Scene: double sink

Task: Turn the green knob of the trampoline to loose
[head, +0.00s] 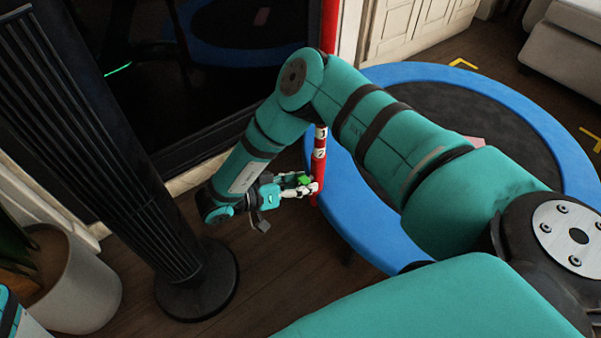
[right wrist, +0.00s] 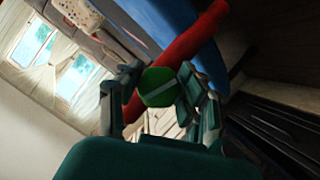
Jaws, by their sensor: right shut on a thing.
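The trampoline (head: 348,220) has a blue rim and a dark mat, and stands at the right in the head view. A red pole (head: 318,165) rises at its near left edge. The green knob (right wrist: 158,87) sits on the red pole (right wrist: 190,45) in the right wrist view, between my fingers. A small part of the knob also shows in the head view (head: 305,180). My right gripper (head: 312,187) is at the pole, its fingers shut on the knob from both sides. My left gripper is out of view. The knob's loose or tight marking cannot be read.
A black tower fan (head: 110,150) on a round base stands left of my right gripper. A white plant pot (head: 75,280) is at the lower left. A dark glossy screen (head: 190,100) is behind. Wooden floor (head: 270,290) is clear in front.

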